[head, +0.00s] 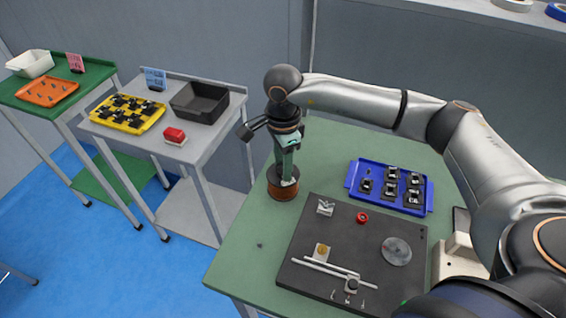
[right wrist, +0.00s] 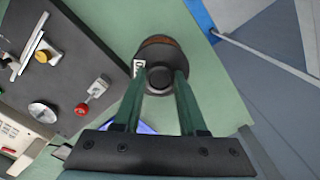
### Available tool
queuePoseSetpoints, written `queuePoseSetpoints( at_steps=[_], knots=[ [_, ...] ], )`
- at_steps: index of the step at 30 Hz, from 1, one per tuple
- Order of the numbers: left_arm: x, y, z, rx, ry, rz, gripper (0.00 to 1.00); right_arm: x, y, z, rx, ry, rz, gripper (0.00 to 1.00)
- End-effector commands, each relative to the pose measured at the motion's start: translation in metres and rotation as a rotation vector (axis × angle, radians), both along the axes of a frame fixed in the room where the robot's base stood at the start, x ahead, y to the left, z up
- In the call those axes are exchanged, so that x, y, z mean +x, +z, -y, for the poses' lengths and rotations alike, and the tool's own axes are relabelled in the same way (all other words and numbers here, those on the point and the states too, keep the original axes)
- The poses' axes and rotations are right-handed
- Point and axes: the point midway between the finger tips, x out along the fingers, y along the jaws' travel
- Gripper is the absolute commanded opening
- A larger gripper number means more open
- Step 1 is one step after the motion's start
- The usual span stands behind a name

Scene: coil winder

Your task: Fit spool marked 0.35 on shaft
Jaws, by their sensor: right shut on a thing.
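A dark-flanged spool with a copper-brown winding (head: 284,191) is at the left part of the green table. It also shows in the right wrist view (right wrist: 160,46), with a small white label at its side that I cannot fully read. My right gripper (head: 288,178) points down from above and is shut on the spool's dark upper part. In the right wrist view its two green fingers (right wrist: 160,80) stand on either side of that part. The spool is upright, at or just above the tabletop. I cannot pick out the shaft for certain on the dark winder plate (head: 300,240). My left gripper is not in view.
The winder plate carries a bracket (head: 325,207), a red ring-like part (head: 362,217), a grey disc (head: 397,251) and pale rods (head: 330,268). A blue tray (head: 413,208) with several black parts lies behind it. Side tables (head: 200,146) stand at the left.

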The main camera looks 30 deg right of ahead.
Motion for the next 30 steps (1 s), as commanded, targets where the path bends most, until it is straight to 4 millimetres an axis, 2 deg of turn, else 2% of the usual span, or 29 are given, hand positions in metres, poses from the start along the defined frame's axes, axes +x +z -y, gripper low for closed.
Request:
queuePoseSetpoints(
  at_steps=[27,28,30],
  knots=[
    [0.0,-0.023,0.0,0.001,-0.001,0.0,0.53,0.001,-0.025,0.0,0.002,0.0,0.003,0.0],
    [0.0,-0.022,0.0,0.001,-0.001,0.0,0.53,0.001,-0.025,0.0,0.002,0.0,0.003,0.42],
    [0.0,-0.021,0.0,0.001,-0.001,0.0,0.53,0.001,-0.024,0.0,0.002,0.0,0.003,0.5]
  ],
)
